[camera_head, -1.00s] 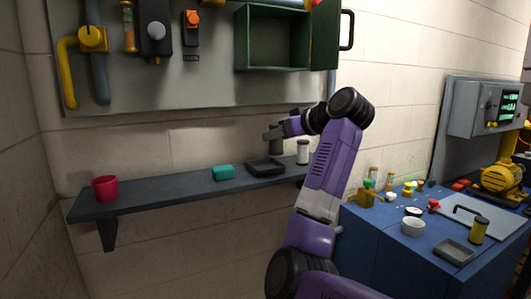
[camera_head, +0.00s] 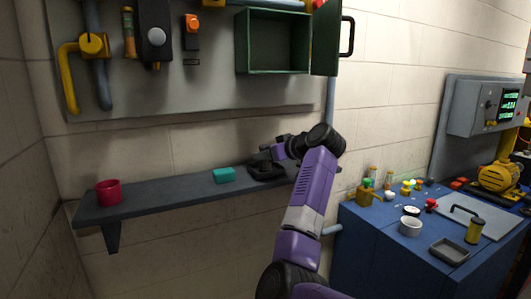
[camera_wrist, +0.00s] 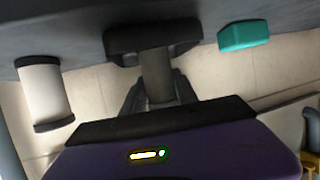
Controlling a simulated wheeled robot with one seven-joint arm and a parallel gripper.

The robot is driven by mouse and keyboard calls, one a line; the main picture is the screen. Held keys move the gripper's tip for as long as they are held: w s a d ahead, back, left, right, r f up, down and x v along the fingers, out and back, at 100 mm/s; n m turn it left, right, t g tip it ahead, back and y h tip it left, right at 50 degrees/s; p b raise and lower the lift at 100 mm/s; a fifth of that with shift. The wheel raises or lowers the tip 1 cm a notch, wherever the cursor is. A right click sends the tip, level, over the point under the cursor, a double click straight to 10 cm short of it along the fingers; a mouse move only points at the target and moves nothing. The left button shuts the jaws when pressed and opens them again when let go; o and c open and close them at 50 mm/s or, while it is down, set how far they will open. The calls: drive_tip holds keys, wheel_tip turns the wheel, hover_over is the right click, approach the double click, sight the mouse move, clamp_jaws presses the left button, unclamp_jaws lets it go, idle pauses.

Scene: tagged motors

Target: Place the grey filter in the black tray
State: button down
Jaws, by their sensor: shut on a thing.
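The grey filter (camera_wrist: 157,72) is a grey cylinder held between the two fingers of my gripper (camera_wrist: 157,90) in the wrist view. The black tray (camera_wrist: 118,42) is right at the filter's far end. In the head view, the black tray (camera_head: 266,175) sits on the wall shelf and my gripper (camera_head: 264,157) is low over it. The filter's end is at or inside the tray; I cannot tell whether it touches the tray floor. My gripper and arm partly hide the tray and filter in the head view.
On the dark shelf (camera_head: 160,199), a teal block (camera_head: 224,175) is left of the tray and a red cup (camera_head: 108,192) is farther left. A white canister with black ends (camera_wrist: 43,92) stands near the tray on its other side. The open green cabinet (camera_head: 275,42) hangs above.

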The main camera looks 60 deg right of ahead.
drive_tip(key=shift+w, duration=0.1)
drive_tip(key=shift+f, duration=0.25)
drive_tip(key=c, duration=0.9)
unclamp_jaws()
drive_tip(key=shift+r, duration=0.1)
drive_tip(key=shift+c, duration=0.2)
drive_tip(key=shift+r, duration=0.25)
drive_tip(key=b+v, duration=0.2)
drive_tip(key=v, duration=1)
